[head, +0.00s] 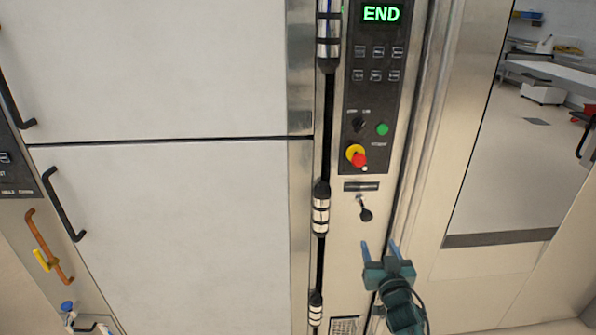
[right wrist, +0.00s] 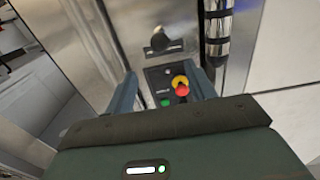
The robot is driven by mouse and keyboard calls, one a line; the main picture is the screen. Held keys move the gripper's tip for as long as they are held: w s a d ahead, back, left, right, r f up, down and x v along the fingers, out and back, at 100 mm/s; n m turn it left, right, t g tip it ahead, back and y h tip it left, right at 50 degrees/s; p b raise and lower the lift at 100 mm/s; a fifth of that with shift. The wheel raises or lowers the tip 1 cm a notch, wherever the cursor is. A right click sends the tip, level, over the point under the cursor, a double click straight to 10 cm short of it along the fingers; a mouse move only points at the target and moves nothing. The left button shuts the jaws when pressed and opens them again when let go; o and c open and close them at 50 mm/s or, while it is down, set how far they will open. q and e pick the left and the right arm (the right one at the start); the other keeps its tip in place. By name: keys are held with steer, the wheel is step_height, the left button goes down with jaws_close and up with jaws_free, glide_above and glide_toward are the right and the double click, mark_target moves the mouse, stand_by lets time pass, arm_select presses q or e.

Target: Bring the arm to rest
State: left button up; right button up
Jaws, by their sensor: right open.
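My right gripper (head: 379,246) is in the lower middle right of the head view, in front of the oven's metal control column (head: 345,262). Its two fingers point up and stand apart, with nothing between them. It is below a small key-like knob (head: 365,213) and the black control panel (head: 352,100), apart from both in the picture. In the right wrist view the open fingers (right wrist: 163,78) frame the panel's red and yellow button (right wrist: 181,88) and green button (right wrist: 166,103) in the background. My left gripper is not in view.
Two large pale oven doors (head: 165,235) with black handles (head: 63,205) fill the left and look closed. The display (head: 381,13) reads "END". A copper pipe with a yellow lever (head: 42,260) is at lower left. At right an opening shows a floor (head: 520,180) and a table.

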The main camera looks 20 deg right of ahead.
steer(key=s+a+f+n+g+y, duration=0.2)
steer(key=s+a+f+g+y, duration=0.1)
steer(key=s+a, duration=0.7)
steer(key=s+a+f+n+g+y, duration=0.3)
steer(key=s+a, duration=0.8)
steer(key=s, duration=0.5)
step_height(320, 180, down, 2)
steer(key=shift+f+g+y, duration=0.1)
steer(key=shift+g+y, duration=0.4)
steer(key=shift+y, duration=0.1)
steer(key=shift+d, duration=0.1)
steer(key=shift+c, duration=0.3)
